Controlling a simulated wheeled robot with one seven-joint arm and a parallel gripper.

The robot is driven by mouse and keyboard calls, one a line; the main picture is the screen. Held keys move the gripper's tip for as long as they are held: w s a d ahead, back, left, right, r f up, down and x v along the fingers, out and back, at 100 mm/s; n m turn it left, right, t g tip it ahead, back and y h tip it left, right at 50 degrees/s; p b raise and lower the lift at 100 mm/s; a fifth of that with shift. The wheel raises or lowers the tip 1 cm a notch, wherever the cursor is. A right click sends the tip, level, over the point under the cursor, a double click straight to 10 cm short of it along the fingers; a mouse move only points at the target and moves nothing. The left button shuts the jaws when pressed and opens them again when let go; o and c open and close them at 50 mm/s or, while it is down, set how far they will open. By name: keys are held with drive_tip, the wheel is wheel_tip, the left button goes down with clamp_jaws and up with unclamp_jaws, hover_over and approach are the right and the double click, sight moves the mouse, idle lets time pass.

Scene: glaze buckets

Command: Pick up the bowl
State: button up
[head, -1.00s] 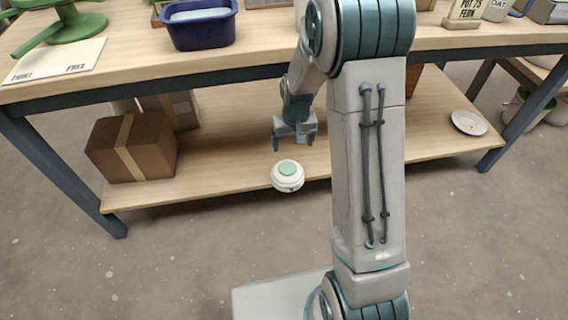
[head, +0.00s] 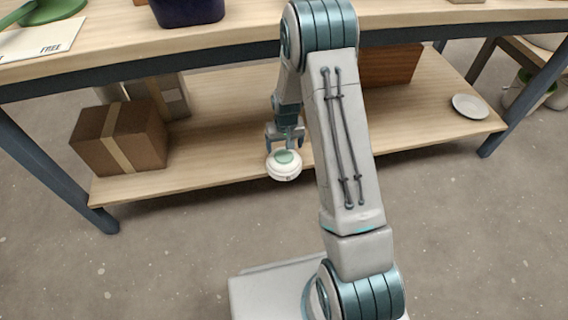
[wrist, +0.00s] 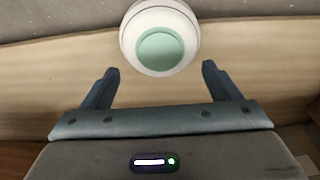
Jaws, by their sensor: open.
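The bowl (head: 284,168) is a round white vessel with a pale green round middle. It sits at the front edge of the lower wooden shelf. In the wrist view the bowl (wrist: 135,35) is at the top centre, just beyond the fingertips. My gripper (head: 285,143) is open and empty, close behind the bowl in the head view. In the wrist view the two fingers of my gripper (wrist: 160,70) stand wide apart, with the bowl ahead of the gap between them. I cannot tell the exact height gap between fingers and bowl.
A cardboard box (head: 122,138) stands at the left of the lower shelf (head: 225,125). A white dish (head: 470,107) lies at its right end. A brown box (head: 392,66) is behind my arm. The upper tabletop (head: 120,42) overhangs the shelf and holds a blue tub (head: 187,10).

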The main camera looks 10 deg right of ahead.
sight(284, 155)
drive_tip(key=f, duration=0.1)
drive_tip(key=f+b, duration=0.1)
drive_tip(key=f, duration=0.1)
drive_tip(key=f+b, duration=0.1)
drive_tip(key=f, duration=0.1)
drive_tip(key=shift+w+f, duration=0.1)
drive_tip(key=shift+w, duration=0.2)
drive_tip(key=c, duration=1.7)
drive_tip(key=shift+o, duration=0.2)
wheel_tip(284, 155, up, 5)
drive_tip(key=p, duration=0.2)
drive_tip(key=shift+f+p, duration=0.2)
drive_tip(key=shift+p, duration=0.15)
drive_tip(key=s+d+r+p, duration=0.3)
drive_tip(key=d+r, duration=0.3)
drive_tip(key=d, duration=0.5)
drive_tip(key=shift+s+r+p, duration=0.15)
drive_tip(key=shift+r+p, duration=0.15)
drive_tip(key=shift+p, duration=0.2)
